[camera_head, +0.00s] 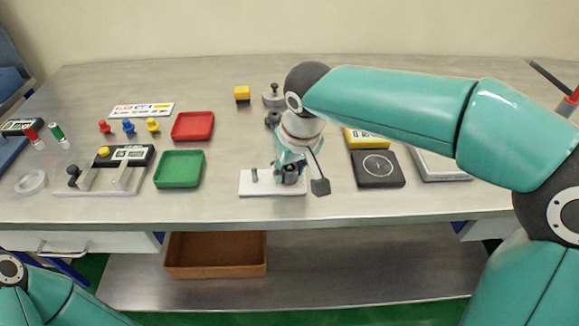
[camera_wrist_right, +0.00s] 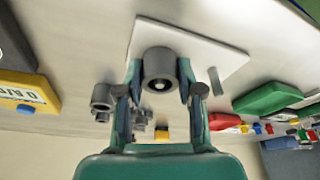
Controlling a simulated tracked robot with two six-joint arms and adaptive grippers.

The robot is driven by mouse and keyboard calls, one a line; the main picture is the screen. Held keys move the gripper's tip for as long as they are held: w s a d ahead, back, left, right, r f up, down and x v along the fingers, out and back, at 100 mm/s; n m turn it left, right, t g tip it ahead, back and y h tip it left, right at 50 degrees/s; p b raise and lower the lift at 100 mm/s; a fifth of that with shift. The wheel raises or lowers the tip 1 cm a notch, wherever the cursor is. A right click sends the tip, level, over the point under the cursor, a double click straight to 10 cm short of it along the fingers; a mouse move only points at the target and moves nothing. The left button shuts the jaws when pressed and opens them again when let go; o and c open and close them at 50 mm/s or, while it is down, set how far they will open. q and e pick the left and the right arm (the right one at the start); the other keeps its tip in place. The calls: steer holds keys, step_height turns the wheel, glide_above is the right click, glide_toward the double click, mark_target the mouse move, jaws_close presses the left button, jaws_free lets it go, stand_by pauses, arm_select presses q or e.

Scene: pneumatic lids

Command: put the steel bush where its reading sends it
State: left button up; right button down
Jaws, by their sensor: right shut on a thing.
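My right gripper (camera_head: 289,170) is shut on the grey steel bush (camera_wrist_right: 159,66), at the white plate (camera_head: 258,189). In the right wrist view the ring-shaped bush sits between the two fingertips, in front of the white plate (camera_wrist_right: 195,42). A bright spot shows in its bore; whether the bush touches the plate I cannot tell. A short grey pin (camera_wrist_right: 214,81) stands on the plate beside it. A measuring fixture with a display (camera_head: 128,153) is at the left; its digits are too small to read. My left gripper is out of the picture.
Green tray (camera_head: 179,184) and red tray (camera_head: 192,139) look empty. Red, blue and yellow knobs (camera_head: 129,127) stand behind the fixture. A black pad with a circle (camera_head: 378,182) and a yellow meter (camera_head: 354,137) are at the right. A brown bin (camera_head: 216,270) is on the lower shelf.

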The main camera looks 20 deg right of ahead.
steer(key=shift+f, duration=0.2)
steer(key=shift+c, duration=1.2)
jaws_free()
steer(key=shift+r, duration=0.15)
steer(key=shift+r+p, duration=2.9)
steer(key=shift+r, duration=0.5)
